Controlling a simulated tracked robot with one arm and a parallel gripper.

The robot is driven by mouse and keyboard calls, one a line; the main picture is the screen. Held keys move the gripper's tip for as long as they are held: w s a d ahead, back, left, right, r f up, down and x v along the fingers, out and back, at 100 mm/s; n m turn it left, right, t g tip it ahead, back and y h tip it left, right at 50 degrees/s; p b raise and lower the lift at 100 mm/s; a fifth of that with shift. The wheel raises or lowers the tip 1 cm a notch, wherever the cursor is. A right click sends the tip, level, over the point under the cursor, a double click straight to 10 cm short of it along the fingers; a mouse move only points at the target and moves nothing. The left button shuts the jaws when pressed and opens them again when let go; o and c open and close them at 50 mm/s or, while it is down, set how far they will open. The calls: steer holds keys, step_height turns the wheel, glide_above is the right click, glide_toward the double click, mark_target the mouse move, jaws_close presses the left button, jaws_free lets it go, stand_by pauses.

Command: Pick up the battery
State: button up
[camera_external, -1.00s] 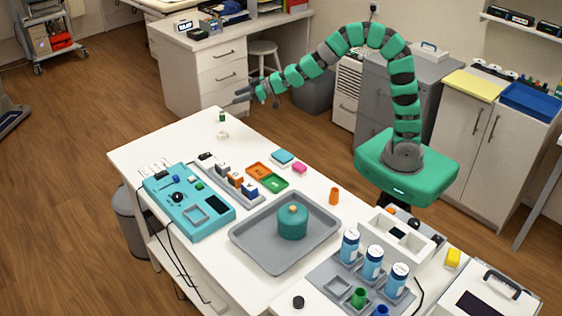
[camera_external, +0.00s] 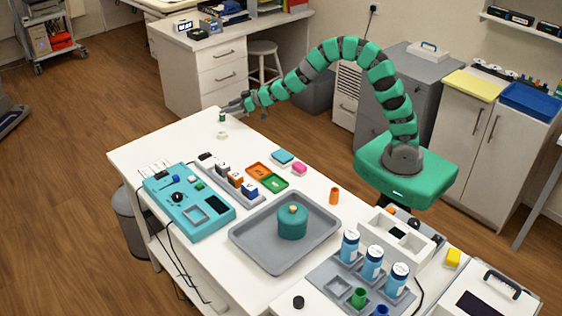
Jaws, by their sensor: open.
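A small green cylinder (camera_external: 222,118), which looks like the battery, stands upright near the far left corner of the white table (camera_external: 150,150). My gripper (camera_external: 230,104) is open and empty, just above and slightly right of the cylinder in the picture. Its grey fingers point left. The fingers look close to the cylinder's top, but I cannot tell the exact gap or whether they touch.
A small pale ring (camera_external: 222,135) lies in front of the cylinder. A teal device (camera_external: 190,205), a row of small blocks (camera_external: 235,180), orange and green trays (camera_external: 272,183) and a grey tray (camera_external: 260,255) with a teal pot (camera_external: 293,221) stand nearer. Table around the cylinder is clear.

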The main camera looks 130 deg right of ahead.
mark_target(222, 111)
steer(key=shift+w+d+f+b, duration=0.35)
steer(key=shift+w+d+f, duration=0.35)
steer(key=shift+w, duration=0.1)
steer(key=shift+w+d+f+b, duration=0.3)
steer(key=shift+w+d+f, duration=0.25)
steer(key=shift+w+f, duration=0.2)
steer(key=shift+w+d+f, duration=0.15)
steer(key=shift+w+d, duration=0.25)
steer(key=shift+d, duration=0.05)
jaws_close()
